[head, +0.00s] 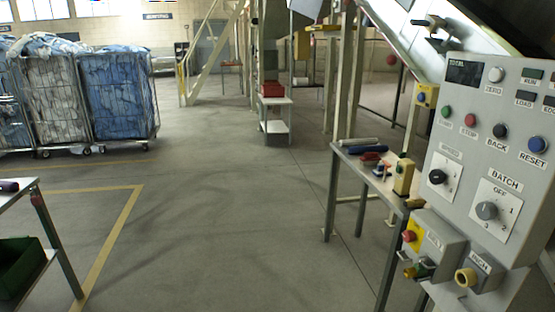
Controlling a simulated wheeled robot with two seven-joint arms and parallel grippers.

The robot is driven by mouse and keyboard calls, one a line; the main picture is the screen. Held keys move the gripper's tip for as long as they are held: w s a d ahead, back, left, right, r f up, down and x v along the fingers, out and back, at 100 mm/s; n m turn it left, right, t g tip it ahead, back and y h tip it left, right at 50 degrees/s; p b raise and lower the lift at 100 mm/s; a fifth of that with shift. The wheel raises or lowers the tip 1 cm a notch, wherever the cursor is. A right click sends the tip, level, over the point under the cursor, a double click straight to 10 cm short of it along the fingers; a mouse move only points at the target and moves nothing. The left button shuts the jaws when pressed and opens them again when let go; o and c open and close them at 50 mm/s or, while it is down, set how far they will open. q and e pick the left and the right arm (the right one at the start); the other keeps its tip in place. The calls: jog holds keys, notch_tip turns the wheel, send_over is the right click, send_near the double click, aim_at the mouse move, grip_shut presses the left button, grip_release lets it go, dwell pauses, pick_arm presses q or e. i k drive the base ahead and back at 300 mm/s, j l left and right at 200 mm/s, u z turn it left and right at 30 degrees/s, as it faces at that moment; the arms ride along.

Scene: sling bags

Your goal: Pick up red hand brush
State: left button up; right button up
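A small red item (371,157), which looks like the red hand brush, lies on the narrow table (350,156) right of centre. It is small in the picture, so its bristles and handle cannot be made out. A dark blue item (366,149) lies just behind it, and a small blue-and-white item (381,169) is in front of it. Neither of my grippers shows in the head view.
A grey control panel (466,160) stands close at the right, beside the table. Caged laundry carts (120,92) stand at the far left. A table (17,198) with a green crate (20,268) below is near left. The middle floor is clear.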

aim_at(370, 158)
jog(key=i+j+z, duration=0.15)
jog(key=i, duration=2)
jog(key=i+z, duration=0.3)
jog(key=i, duration=0.25)
jog(key=i+j+z, duration=0.1)
jog(key=i+z, duration=0.25)
jog(key=i, duration=0.2)
